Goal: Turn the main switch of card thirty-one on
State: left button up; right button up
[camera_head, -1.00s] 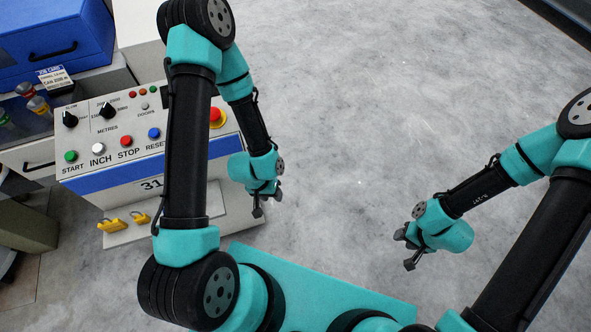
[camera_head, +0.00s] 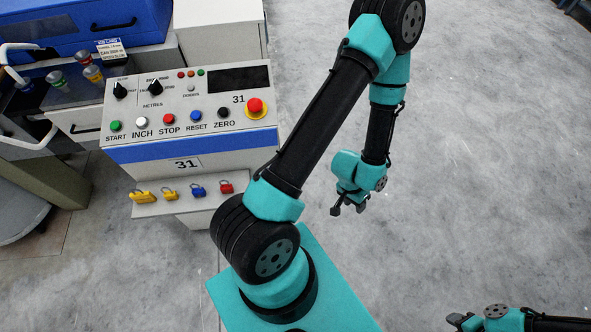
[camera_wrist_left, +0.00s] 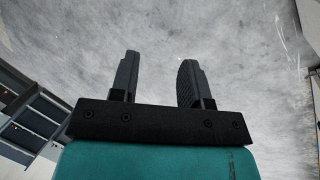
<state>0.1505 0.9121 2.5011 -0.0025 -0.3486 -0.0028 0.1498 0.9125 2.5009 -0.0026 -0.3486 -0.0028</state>
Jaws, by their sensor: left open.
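The control desk of card 31 (camera_head: 133,157) stands at the left in the head view, with the number 31 on its front and top. It carries two black rotary knobs, a left one (camera_head: 120,90) and a right one (camera_head: 155,87). I cannot tell a main switch among its controls. My left gripper (camera_head: 348,209) is open and empty over the floor, right of the desk and apart from it. Its two spread fingers show in the left wrist view (camera_wrist_left: 157,75). My right gripper (camera_head: 458,321) is at the bottom edge, partly cut off; its jaws are unclear.
A red emergency button (camera_head: 255,106) sits at the desk's right, above a row of coloured push buttons. Yellow, blue and red padlocks (camera_head: 198,190) lie on a shelf below. A blue machine (camera_head: 75,27) stands behind. The grey floor (camera_head: 480,150) is open to the right.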

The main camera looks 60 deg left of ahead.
pick_arm(q)
jog(key=shift+o, duration=0.6)
jog(key=w+a+f+g+y, duration=0.1)
jog(key=w+a+f+g, duration=0.25)
jog(key=f, duration=0.65)
jog(key=w+a+f+g+y, duration=0.1)
jog(key=w+a+f+g, duration=0.2)
jog(key=f, duration=0.7)
jog(key=w+a+f+n+g+y, duration=0.2)
jog(key=a+f+n+g+y, duration=0.1)
jog(key=a+y, duration=0.4)
jog(key=w+a+f+n+g+y, duration=0.1)
jog(key=a+f+n+g+y, duration=0.2)
jog(key=a+f+y, duration=0.3)
jog(key=shift+w+a+f+n+y, duration=0.3)
jog(key=shift+a+y, duration=0.8)
jog(key=shift+a, duration=1.15)
jog(key=shift+r, duration=0.1)
